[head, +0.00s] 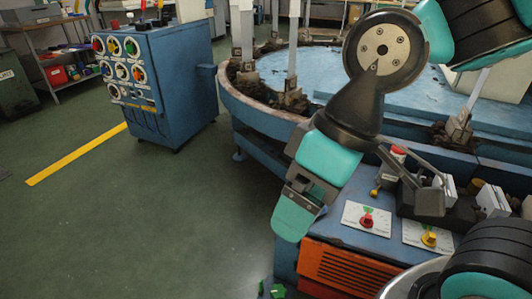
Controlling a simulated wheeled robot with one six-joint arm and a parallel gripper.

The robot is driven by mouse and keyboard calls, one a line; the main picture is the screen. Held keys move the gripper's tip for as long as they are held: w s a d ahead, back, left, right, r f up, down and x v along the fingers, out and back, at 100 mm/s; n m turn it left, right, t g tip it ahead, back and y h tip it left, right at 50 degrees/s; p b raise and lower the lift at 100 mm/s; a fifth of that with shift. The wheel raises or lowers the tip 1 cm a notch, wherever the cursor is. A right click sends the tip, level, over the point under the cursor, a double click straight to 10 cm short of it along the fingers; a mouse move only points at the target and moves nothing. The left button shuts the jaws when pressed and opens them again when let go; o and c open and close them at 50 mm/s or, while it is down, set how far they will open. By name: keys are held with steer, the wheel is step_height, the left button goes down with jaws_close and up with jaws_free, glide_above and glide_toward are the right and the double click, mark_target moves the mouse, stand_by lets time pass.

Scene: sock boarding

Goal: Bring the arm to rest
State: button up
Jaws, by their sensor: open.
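My gripper (300,205) hangs at the low end of my teal and black arm in the head view. It is over the green floor, at the left side of the blue machine's control panel. It is open, though its two fingers are hard to make out from this side. I see nothing held in it. My arm bends down from the upper right and hides part of the machine behind it.
A round blue boarding machine (290,118) with upright posts fills the right. Its panel carries a red knob (367,219) and a yellow knob (429,238). A blue cabinet (181,80) with dials stands left. Open floor (130,220) with a yellow stripe (75,154) lies left.

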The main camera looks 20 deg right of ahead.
step_height(320, 180, up, 30)
steer(key=p, duration=2.9)
steer(key=shift+f, duration=0.1)
